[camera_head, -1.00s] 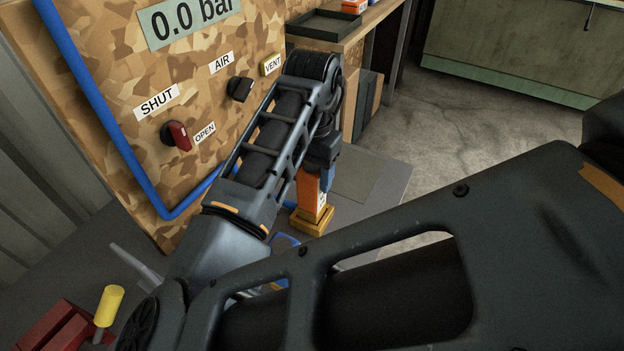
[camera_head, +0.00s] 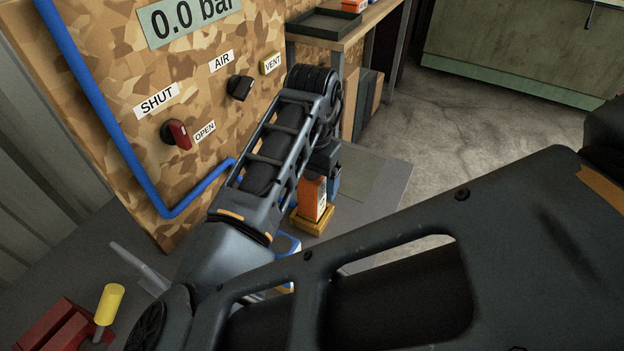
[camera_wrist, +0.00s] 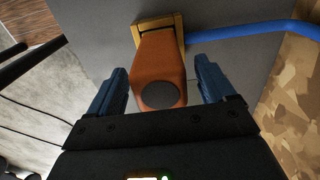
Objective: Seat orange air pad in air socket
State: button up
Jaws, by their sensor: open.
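The orange air pad (camera_head: 312,197) is a block standing upright in a square yellow socket (camera_head: 313,223) on the grey surface. In the wrist view the pad (camera_wrist: 155,68) has a dark round disc on its near end, and its far end meets the yellow socket frame (camera_wrist: 118,82). How deep it sits is hard to tell. My gripper (camera_wrist: 160,66) is open, with one blue finger on each side of the pad. A gap shows at the right finger; the left finger is close to the pad's edge. In the head view my arm partly covers the gripper.
A blue pipe (camera_head: 110,130) runs down the camouflage panel (camera_head: 110,60) and along the surface; it also shows in the wrist view (camera_wrist: 255,32). A red-handled valve (camera_head: 177,134) and a black knob (camera_head: 240,89) stick out.

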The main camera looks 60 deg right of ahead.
notch_tip(320, 180, up, 12)
jog(key=d+r+n+t+h, duration=0.2)
jog(key=d+r+n+h, duration=0.2)
jog(key=d+h, duration=0.35)
jog(key=d+r+n+t+h, duration=0.35)
jog(key=d+h, duration=0.25)
jog(key=d, duration=0.3)
jog(key=s+a+f+n+t+y, duration=0.2)
jog(key=a+f+n+t+y, duration=0.3)
jog(key=a, duration=0.4)
jog(key=s+a+f+n+t+y, duration=0.3)
jog(key=a+f+n+t, duration=0.15)
jog(key=a+n, duration=0.4)
jog(key=s+a+f+m+y, duration=0.1)
jog(key=s+a+m+y, duration=0.2)
jog(key=s+a, duration=1.5)
jog(key=shift+s+f+y, duration=0.25)
jog(key=shift+s+y, duration=0.05)
jog(key=shift+y, duration=0.95)
